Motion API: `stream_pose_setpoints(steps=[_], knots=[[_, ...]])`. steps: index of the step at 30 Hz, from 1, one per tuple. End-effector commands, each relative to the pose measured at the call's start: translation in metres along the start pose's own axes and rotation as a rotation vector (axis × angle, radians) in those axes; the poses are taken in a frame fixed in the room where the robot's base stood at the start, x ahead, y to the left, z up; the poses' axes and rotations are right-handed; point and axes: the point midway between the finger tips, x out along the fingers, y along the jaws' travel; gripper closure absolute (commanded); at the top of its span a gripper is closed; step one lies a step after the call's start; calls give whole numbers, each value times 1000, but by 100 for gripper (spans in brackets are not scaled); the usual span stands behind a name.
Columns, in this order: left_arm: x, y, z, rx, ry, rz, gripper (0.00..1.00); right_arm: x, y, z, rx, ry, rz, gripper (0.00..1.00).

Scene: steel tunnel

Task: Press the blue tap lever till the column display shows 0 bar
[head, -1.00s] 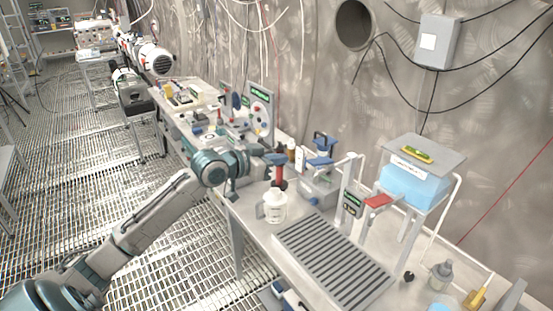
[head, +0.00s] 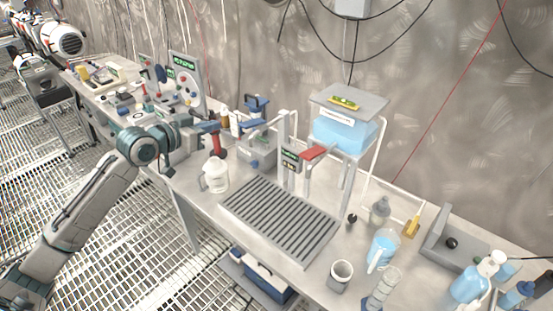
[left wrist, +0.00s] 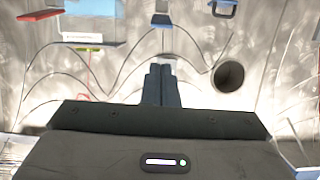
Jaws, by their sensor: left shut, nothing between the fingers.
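A blue lever (head: 252,123) stands left of the grey column, above a grey box; whether it joins the column cannot be told. A dark blue handle (head: 257,101) is just behind it. The column display (head: 291,155) faces me with green characters too small to read. My left gripper (head: 208,128) is left of the blue lever, apart from it, above the bench. In the left wrist view its two fingers (left wrist: 161,84) are together and empty, with a blue piece (left wrist: 161,20) beyond them. My right gripper is not in view.
A red lever (head: 313,152) sits right of the display. A red-bodied item (head: 216,142) is close under my left gripper, near a white jug (head: 215,176). A slatted drain tray (head: 280,220) lies in front. A blue water tank (head: 345,133) stands behind right.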

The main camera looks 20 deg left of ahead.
Motion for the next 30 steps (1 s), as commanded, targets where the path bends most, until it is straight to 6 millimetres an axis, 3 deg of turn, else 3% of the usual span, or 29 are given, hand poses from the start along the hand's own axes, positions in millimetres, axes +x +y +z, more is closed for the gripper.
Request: stream_pose_setpoints(steps=[25, 28, 30], knots=[[0, 0, 0, 0, 0, 0, 100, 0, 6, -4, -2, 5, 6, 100], [3, -5, 10, -11, -7, -11, 100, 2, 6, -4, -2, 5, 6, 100], [10, -16, 29, -31, -22, -38, 100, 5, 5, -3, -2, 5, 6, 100]])
